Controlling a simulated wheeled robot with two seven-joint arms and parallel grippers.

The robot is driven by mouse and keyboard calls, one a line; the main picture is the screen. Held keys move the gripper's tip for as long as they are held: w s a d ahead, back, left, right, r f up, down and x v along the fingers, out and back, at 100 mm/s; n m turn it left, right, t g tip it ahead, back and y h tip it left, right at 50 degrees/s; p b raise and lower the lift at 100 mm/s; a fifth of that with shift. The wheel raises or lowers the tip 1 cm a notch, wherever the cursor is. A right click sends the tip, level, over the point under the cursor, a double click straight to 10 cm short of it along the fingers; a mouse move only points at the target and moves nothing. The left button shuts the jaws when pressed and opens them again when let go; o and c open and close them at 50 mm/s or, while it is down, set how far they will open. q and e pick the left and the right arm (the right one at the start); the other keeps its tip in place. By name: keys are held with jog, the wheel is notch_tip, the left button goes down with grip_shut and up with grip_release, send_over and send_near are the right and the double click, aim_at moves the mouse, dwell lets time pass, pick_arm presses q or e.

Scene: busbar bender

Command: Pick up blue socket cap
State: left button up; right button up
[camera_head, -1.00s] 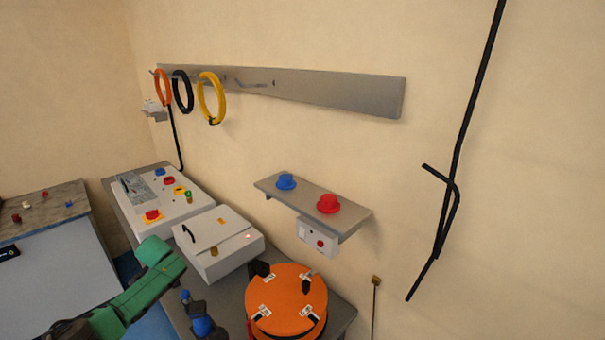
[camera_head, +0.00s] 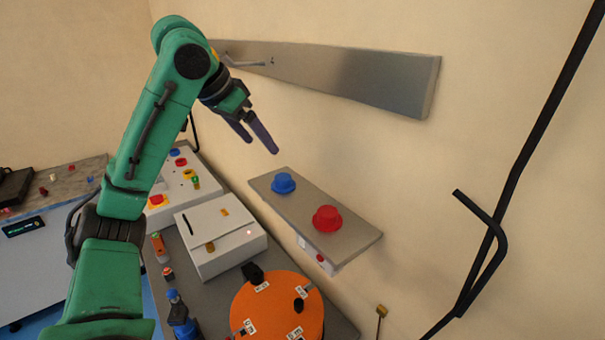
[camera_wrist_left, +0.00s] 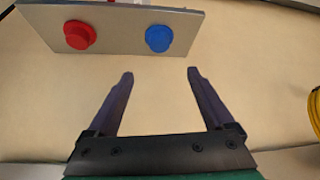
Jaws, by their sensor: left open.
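The blue socket cap (camera_head: 283,183) sits on a small grey wall shelf (camera_head: 345,243), to the left of a red cap (camera_head: 327,218). My left gripper (camera_head: 262,146) is raised above and to the left of the blue cap, apart from it, with its fingers spread and nothing between them. In the left wrist view the blue cap (camera_wrist_left: 159,38) lies beyond the open fingertips (camera_wrist_left: 160,74), and the red cap (camera_wrist_left: 79,35) stands to its left. My right gripper is not in view.
A grey wall rail (camera_head: 350,75) runs above the shelf. Below are a white control box (camera_head: 222,240) and an orange round reel (camera_head: 278,312) on a bench. A black bent rod (camera_head: 540,130) stands at the right. The wall between rail and shelf is clear.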

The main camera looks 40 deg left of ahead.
pick_arm(q)
send_near(282, 178)
jog(key=shift+w+a+f, duration=0.1)
jog(key=shift+w+f, duration=0.1)
jog(key=shift+f, duration=0.4)
jog(key=shift+w+a+f, duration=0.1)
jog(key=shift+w+f, duration=0.1)
jog(key=shift+f, duration=0.45)
jog(key=x, duration=0.2)
jog(key=p+x, duration=0.1)
jog(key=x, duration=0.1)
jog(key=w+p+x, duration=0.1)
jog(key=x, duration=0.1)
jog(key=shift+w+d+r, duration=0.1)
jog(key=shift+d+r, duration=0.05)
jog(key=shift+d, duration=0.05)
jog(key=shift+f, duration=0.3)
jog(key=shift+a, duration=0.15)
jog(key=c, duration=0.5)
grip_shut()
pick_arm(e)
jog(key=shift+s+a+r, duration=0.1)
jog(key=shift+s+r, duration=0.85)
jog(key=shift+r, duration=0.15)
